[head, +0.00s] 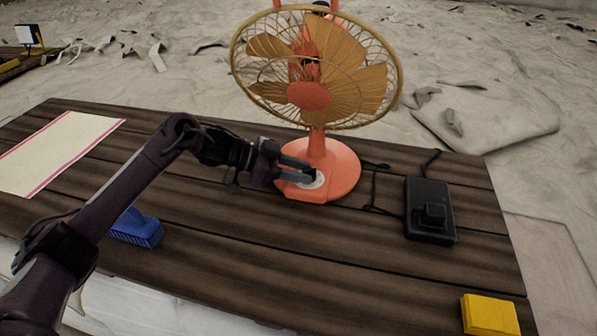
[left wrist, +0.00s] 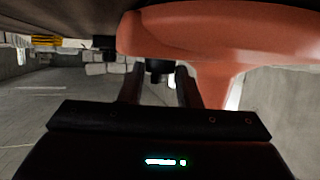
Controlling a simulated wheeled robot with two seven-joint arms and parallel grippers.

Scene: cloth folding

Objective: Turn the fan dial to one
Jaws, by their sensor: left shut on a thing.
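An orange fan (head: 308,96) with a round wire cage stands on the wooden table. Its base (head: 340,172) carries a pale round dial plate (head: 316,184) at the front. My left gripper (head: 309,174) reaches in from the left, with its fingers at the dial on the plate. In the left wrist view the two fingers (left wrist: 159,86) are on either side of a small dark knob (left wrist: 156,68), under the orange base, and are shut on it. The fingers partly hide the dial, and its setting cannot be read. My right gripper is not in view.
A black box (head: 430,225) with a knob lies right of the fan, with a dark cable near it. A yellow block (head: 489,315) is at the front right corner. A pale red-edged cloth (head: 55,152) is at left.

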